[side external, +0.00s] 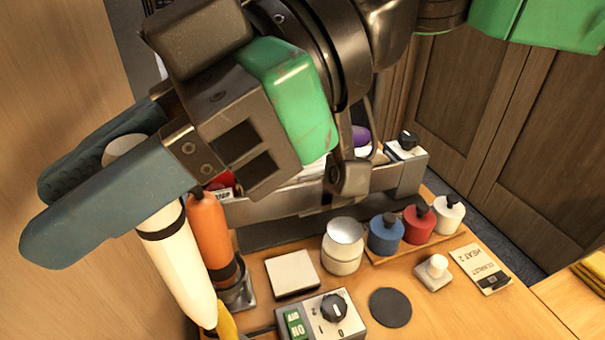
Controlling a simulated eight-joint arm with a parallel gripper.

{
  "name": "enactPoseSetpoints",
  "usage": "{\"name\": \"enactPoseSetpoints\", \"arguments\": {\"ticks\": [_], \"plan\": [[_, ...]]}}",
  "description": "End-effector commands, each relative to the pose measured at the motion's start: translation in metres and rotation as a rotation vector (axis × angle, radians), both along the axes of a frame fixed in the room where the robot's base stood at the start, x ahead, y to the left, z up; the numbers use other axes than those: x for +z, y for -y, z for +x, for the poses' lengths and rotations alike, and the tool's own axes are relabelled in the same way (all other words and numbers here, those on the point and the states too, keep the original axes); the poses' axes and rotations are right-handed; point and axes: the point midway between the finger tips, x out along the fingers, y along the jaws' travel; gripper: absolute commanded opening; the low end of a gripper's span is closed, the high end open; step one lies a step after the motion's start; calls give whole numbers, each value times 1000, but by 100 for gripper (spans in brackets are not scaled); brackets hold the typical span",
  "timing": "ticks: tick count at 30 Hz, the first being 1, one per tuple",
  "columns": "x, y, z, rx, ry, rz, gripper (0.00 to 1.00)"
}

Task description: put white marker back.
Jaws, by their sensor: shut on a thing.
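My gripper (82,197) is at the left, with its two blue-grey fingers shut on the upper part of the white marker (178,255). The marker is tilted, with its rounded top between the fingers and its tapered end pointing down and right. A dark band rings it just below the near finger. An orange marker (208,236) stands just right of it in a small metal holder (240,294). The white marker overlaps the view of a yellow item (227,322) near its lower end; I cannot tell whether they touch.
A white square pad (291,273), a control box with a knob (326,314), a round white jar (343,246) and a black disc (390,307) lie to the right. Blue (386,234), red (419,224) and white (449,215) bottles stand on a wooden tray. A metal rail runs behind.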

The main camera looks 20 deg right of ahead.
Motion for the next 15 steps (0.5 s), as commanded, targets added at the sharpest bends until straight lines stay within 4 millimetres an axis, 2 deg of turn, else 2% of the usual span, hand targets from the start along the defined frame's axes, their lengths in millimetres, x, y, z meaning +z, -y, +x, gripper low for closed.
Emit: {"name": "enactPoseSetpoints", "arguments": {"ticks": [5,15], "plan": [[-19,-1,-8,0,-7,7,0],[-95,-1,-7,0,-6,6,0]]}}
